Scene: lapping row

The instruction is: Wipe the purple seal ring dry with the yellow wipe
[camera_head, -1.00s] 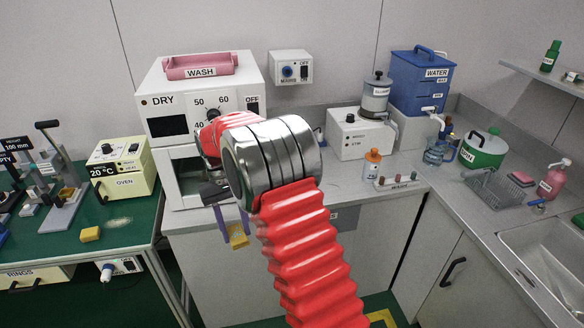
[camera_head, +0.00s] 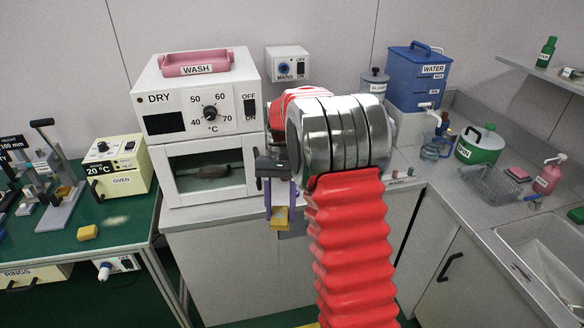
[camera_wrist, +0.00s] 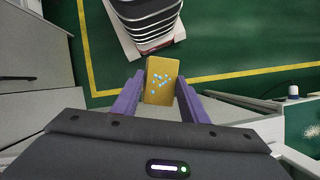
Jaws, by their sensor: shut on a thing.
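My gripper (camera_head: 281,205) has purple fingers and hangs in front of the white drying oven's right side, off the bench. It is shut on a yellow block-like piece (camera_head: 279,220), which looks like the wipe. In the wrist view the yellow piece (camera_wrist: 163,80) sits between the two fingertips, and small light-blue spots like droplets show on its face. Another small yellow block (camera_head: 87,232) lies on the green bench at the left, apart from my gripper. I cannot make out a purple seal ring in either view.
The white drying oven (camera_head: 208,105) has a pink WASH tray (camera_head: 195,70) on top and a dark object behind its glass. A beige oven (camera_head: 122,178) stands on the green bench. A blue water tank (camera_head: 418,82), a green pot (camera_head: 482,150) and a sink (camera_head: 548,245) are at the right.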

